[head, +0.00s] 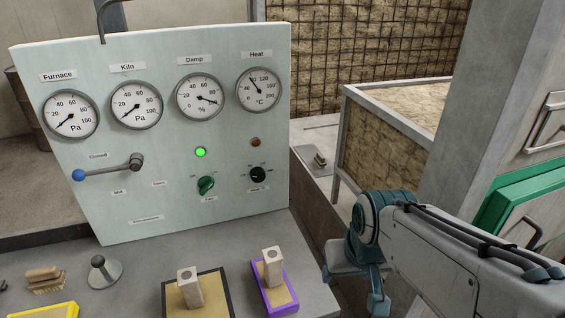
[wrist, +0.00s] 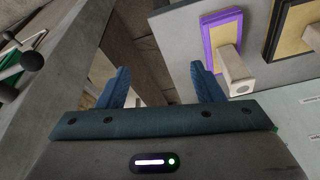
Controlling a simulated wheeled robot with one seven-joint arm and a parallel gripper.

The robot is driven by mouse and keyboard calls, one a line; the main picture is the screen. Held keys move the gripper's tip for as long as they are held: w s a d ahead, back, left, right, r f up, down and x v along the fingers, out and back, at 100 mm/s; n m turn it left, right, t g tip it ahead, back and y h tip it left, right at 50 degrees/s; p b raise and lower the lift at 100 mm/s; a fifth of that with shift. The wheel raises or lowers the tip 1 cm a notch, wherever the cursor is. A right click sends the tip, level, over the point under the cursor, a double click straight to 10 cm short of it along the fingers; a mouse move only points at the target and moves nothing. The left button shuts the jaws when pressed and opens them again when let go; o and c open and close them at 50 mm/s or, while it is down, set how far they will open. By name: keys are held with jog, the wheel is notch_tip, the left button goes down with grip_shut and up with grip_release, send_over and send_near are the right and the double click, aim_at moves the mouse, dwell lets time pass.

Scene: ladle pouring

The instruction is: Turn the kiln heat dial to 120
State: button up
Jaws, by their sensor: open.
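The heat dial (head: 258,175) is a small black knob with a scale around it, at the lower right of the pale panel (head: 150,200). Its pointer is too small to read. The Heat gauge (head: 259,90) above it, marked in °C, has its needle up and left, near 80. My gripper (head: 350,290) is open and empty, right of the panel and beyond the table's right edge, well apart from the dial. In the wrist view its two blue fingers (wrist: 162,84) are spread with nothing between them. The dial is not in the wrist view.
A green Fan knob (head: 206,186) and a blue-tipped lever (head: 110,168) are on the panel. A purple-edged tray (head: 285,304) and a black-edged tray (head: 222,290), each with a block, stand on the table before it. A concrete pillar (head: 455,110) rises at right.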

jog(key=w+a+n+t+y+b, duration=0.2)
jog(key=w+a+n+t, duration=0.15)
jog(key=w+a, duration=0.45)
jog(key=n+t+y+b, duration=0.1)
jog(key=n+t+b, duration=0.15)
jog(key=t, duration=0.35)
send_near(259, 177)
jog(key=shift+m, duration=0.5)
jog(key=b+x, duration=0.3)
jog(key=x, duration=0.5)
jog(key=shift+w+f+b, duration=0.1)
jog(key=shift+w+b, duration=0.2)
jog(key=c, duration=1)
